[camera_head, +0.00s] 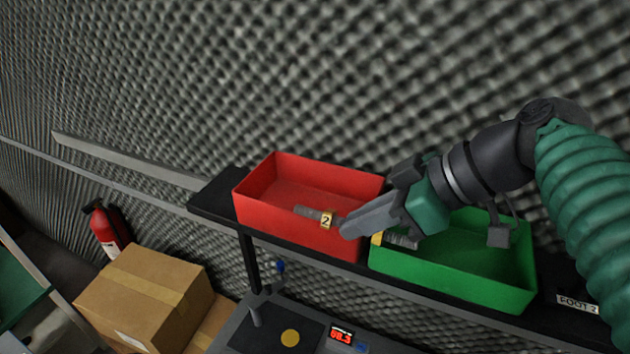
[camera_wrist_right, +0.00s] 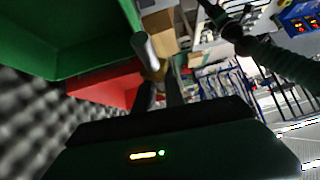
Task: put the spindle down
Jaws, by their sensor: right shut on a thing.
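The spindle (camera_head: 307,213) is a short grey rod with a yellow band marked "2". My left gripper is not in view.
The green bin (camera_head: 455,279) stands right of the red one on a dark shelf (camera_head: 212,200). A scale with a red display (camera_head: 341,336) is below. Cardboard boxes (camera_head: 145,300) and a fire extinguisher (camera_head: 103,228) are at the lower left. A foam wall rises behind.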

